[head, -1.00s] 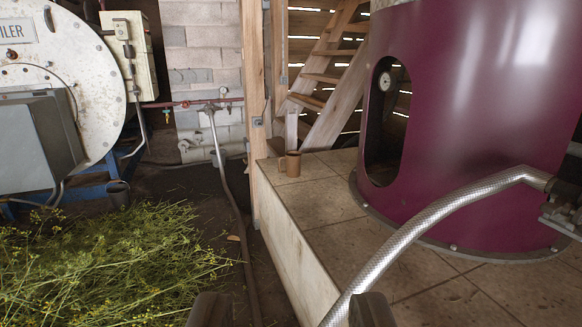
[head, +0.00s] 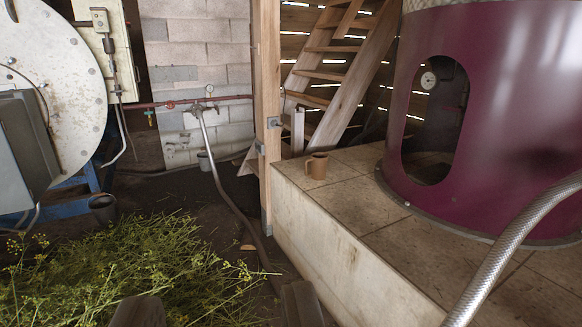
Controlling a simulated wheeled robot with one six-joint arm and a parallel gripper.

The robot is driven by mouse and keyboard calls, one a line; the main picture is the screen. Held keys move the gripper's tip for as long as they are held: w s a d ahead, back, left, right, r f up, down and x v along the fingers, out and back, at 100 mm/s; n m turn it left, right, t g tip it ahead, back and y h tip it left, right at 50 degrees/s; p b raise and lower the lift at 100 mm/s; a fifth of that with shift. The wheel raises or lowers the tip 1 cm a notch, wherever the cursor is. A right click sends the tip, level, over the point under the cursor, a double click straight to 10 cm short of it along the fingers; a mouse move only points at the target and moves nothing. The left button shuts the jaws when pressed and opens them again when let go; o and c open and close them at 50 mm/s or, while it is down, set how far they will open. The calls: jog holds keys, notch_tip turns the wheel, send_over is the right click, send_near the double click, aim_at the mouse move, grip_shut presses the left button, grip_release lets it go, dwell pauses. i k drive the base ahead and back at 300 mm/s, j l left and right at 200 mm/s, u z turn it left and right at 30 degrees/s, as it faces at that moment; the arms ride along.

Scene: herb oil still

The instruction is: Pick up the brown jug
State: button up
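The brown jug (head: 317,167) is small and stands upright on the tiled ledge, near its far left corner beside the wooden post. Its handle seems to face left. My gripper (head: 220,307) shows only as two dark fingertips at the bottom edge. They are wide apart with nothing visible between them, over the cut herbs and floor. The gripper is well short of the jug, nearer to me and to its left.
The raised ledge (head: 350,250) has a pale front wall. A purple still (head: 515,130) and a metal hose (head: 510,240) stand to the right. A wooden post (head: 266,100) rises left of the jug. Cut herbs (head: 140,265) and a dark floor hose (head: 235,208) lie at left.

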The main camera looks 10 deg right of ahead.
aim_at(319, 160)
jog(key=i+j, duration=1.2)
jog(key=i, duration=0.2)
jog(key=i+l, duration=0.25)
jog(key=i, duration=0.2)
jog(key=i+l, duration=0.25)
jog(key=i, duration=0.25)
jog(key=i+l, duration=0.25)
jog(key=i, duration=0.2)
jog(key=i+l, duration=0.2)
jog(key=l, duration=0.2)
jog(key=i+l, duration=0.2)
jog(key=l, duration=0.2)
